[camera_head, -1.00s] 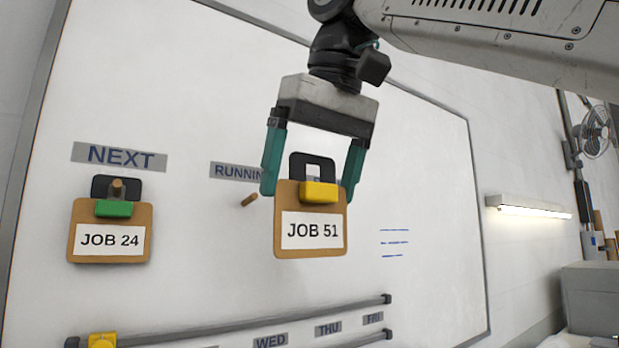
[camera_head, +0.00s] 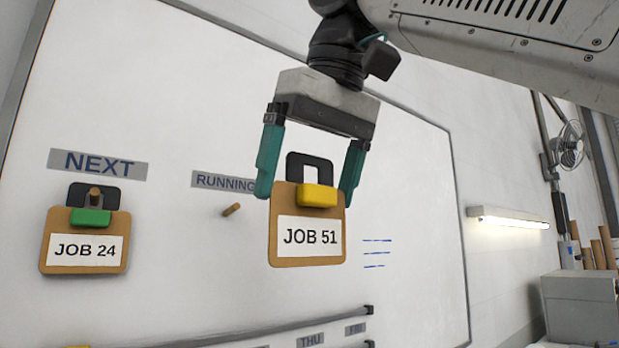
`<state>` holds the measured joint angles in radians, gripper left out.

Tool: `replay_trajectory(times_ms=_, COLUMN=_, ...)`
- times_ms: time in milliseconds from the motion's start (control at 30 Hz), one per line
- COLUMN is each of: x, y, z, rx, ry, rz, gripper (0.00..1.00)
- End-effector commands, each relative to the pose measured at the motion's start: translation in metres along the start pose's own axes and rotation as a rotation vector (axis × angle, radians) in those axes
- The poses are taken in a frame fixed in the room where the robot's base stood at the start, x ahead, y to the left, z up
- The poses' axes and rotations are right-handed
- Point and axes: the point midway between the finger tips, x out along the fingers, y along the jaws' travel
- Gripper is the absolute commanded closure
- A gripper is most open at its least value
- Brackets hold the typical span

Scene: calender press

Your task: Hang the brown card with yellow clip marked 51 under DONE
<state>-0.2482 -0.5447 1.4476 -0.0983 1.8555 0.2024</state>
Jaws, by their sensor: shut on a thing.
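The brown card (camera_head: 307,254) reads JOB 51 and has a yellow clip (camera_head: 318,196) with a black hanger loop (camera_head: 309,158) above it. My gripper (camera_head: 308,190) points down and is shut on this card by its side edges, one teal finger on each side. The card hangs upright in front of the whiteboard; its gap from the board is hard to tell. No DONE label shows; the area behind the card and gripper is hidden. A bare wooden peg (camera_head: 231,209) sits under the RUNNING label (camera_head: 222,181).
A brown JOB 24 card (camera_head: 84,252) with a green clip hangs on a peg under the NEXT label (camera_head: 98,163). A rail (camera_head: 300,325) runs along the lower whiteboard (camera_head: 170,290). A lit lamp (camera_head: 508,217) is on the wall at right, above a grey box (camera_head: 580,305).

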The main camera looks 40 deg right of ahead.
Motion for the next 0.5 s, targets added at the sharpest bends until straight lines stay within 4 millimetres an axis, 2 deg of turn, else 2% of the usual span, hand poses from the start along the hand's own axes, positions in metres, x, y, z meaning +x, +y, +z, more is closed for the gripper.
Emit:
replay_trajectory(times_ms=167, x=-0.002, y=0.0, z=0.004, rx=-0.002, ry=0.001, rz=-0.001, gripper=0.32)
replay_trajectory(times_ms=500, x=-0.012, y=0.0, z=0.029, rx=-0.002, ry=0.0, rz=-0.001, gripper=0.32)
